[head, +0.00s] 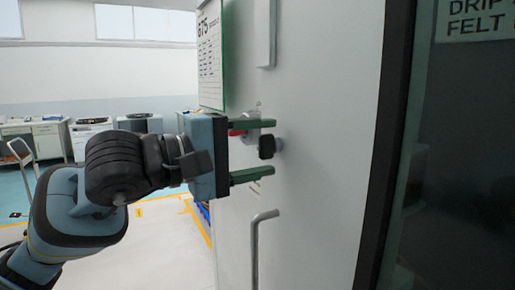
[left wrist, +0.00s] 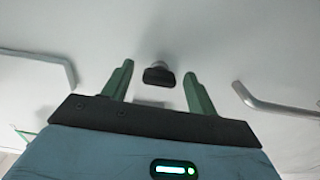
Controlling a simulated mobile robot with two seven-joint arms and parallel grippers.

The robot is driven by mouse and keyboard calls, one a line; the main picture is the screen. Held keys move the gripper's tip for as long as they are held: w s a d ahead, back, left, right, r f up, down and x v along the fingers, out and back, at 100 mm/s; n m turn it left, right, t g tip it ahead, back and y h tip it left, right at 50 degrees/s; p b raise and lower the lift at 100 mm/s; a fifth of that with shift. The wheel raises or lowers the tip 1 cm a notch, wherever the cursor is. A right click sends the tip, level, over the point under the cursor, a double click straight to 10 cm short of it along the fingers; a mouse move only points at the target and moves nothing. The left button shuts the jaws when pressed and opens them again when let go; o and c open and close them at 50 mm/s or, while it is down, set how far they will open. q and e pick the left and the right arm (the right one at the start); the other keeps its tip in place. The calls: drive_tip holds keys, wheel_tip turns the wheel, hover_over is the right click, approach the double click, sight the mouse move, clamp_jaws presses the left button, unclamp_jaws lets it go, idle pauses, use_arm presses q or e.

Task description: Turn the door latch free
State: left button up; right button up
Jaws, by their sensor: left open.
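In the left wrist view the latch (left wrist: 158,76) lies between the two fingertips of the gripper (left wrist: 159,69), with a gap on both sides. No contact shows. The knob's flat grip looks sideways across the gap in the left wrist view. My right gripper is not in view.
A bent metal handle (head: 256,240) stands out from the door below the latch, and another bar (head: 267,35) is above. A small red part (head: 236,132) shows behind the gripper. A dark door edge (head: 385,150) is at right. Open floor and benches lie at left.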

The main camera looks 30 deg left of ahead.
use_arm(q)
drive_tip(key=b+v, duration=0.3)
drive_tip(key=v, duration=0.4)
drive_tip(key=shift+s+a, duration=0.2)
drive_tip(key=shift+s, duration=0.15)
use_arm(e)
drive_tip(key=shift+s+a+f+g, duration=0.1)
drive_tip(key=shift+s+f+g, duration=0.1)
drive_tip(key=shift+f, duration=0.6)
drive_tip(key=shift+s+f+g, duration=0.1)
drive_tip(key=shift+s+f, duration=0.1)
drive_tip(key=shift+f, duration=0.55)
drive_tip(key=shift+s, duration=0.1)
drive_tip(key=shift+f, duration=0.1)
